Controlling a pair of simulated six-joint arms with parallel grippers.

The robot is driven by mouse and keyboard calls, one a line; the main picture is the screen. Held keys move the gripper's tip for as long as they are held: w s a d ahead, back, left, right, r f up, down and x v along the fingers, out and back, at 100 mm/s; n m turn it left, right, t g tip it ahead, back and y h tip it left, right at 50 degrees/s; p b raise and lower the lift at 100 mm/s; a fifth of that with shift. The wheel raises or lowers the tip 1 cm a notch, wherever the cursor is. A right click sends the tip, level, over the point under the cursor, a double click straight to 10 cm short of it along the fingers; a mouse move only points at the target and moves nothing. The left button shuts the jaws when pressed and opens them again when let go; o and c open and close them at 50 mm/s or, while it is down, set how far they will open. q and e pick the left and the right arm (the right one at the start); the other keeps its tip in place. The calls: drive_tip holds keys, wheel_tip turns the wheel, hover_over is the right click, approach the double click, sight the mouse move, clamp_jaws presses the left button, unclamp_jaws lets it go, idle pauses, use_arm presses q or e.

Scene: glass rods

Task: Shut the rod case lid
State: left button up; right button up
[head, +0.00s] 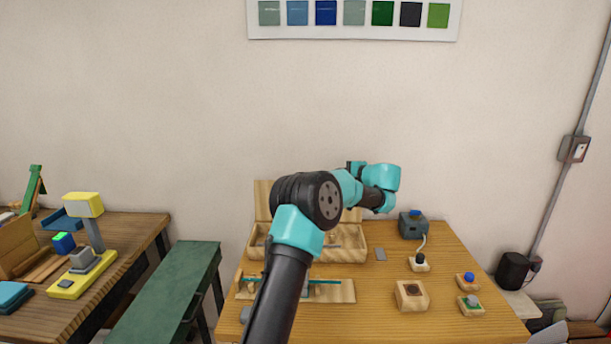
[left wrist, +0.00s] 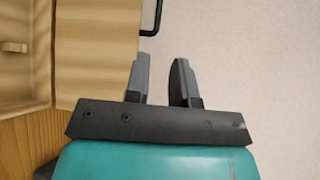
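The wooden rod case (head: 352,256) stands at the back of the table, with its lid (head: 263,200) raised upright behind it. My arm hides much of the lid and case. In the left wrist view the lid (left wrist: 97,50) fills the upper left, with a black handle (left wrist: 150,18) at its edge and part of the case (left wrist: 22,85) beyond. My left gripper (left wrist: 160,60) is open and empty, beside the lid's edge, with bare wall behind the fingers. Its fingers are not clearly visible in the head view. My right gripper is not in view.
A wooden rack (head: 340,291) with a teal rod lies in front of the case. A wooden block (head: 411,295), a grey box (head: 412,225) and small button blocks (head: 470,305) stand on the right. A green bench (head: 165,290) is at the left.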

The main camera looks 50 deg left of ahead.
use_arm(q)
drive_tip(key=x, duration=1.7)
drive_tip(key=shift+w+a+f, duration=0.1)
drive_tip(key=shift+a+f, duration=0.05)
clamp_jaws()
